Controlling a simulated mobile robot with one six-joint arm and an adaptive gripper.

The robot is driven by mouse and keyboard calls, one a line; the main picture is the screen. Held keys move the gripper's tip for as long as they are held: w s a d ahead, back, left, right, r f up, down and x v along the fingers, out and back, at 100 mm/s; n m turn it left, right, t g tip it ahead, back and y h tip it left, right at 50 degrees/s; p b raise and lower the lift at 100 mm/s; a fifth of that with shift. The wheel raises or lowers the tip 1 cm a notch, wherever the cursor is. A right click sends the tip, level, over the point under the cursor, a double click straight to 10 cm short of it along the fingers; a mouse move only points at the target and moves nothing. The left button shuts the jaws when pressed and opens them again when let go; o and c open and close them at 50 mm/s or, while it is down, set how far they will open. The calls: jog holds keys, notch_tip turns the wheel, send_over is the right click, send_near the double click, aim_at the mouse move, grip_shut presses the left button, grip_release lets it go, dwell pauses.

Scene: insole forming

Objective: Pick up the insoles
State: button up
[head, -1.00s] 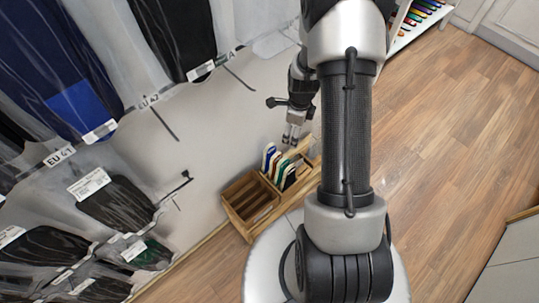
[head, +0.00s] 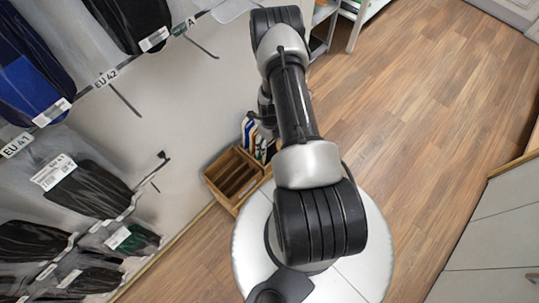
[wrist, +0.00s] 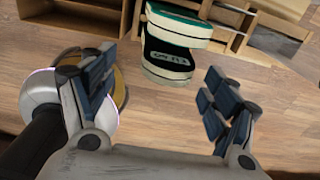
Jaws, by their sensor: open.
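The insoles (head: 249,130) stand on edge in a wooden holder, with blue, white and dark edges showing in the head view. My arm hides part of them. In the wrist view, insoles (wrist: 168,62) with white rims, green and black faces and small lettering lie just beyond my fingers. My gripper (wrist: 155,88) is open, with one finger on each side of the picture and bare floor between them. The insoles are ahead of the gap, apart from the fingertips. In the head view my gripper is hidden behind my arm.
An empty-looking wooden box (head: 232,177) with slats sits left of the insoles. Packed insoles hang on wall hooks at left, including a black pack (head: 90,190). A grey cabinet (head: 490,235) stands at right. The wooden floor (head: 420,130) between is clear.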

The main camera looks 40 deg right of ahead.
jog(key=f+b, duration=0.1)
jog(key=f, duration=0.1)
jog(key=f+b, duration=0.1)
jog(key=f, duration=0.1)
jog(key=w+f+b, duration=0.1)
jog(key=f, duration=0.2)
jog(key=shift+d, duration=0.3)
jog(key=c, duration=1.4)
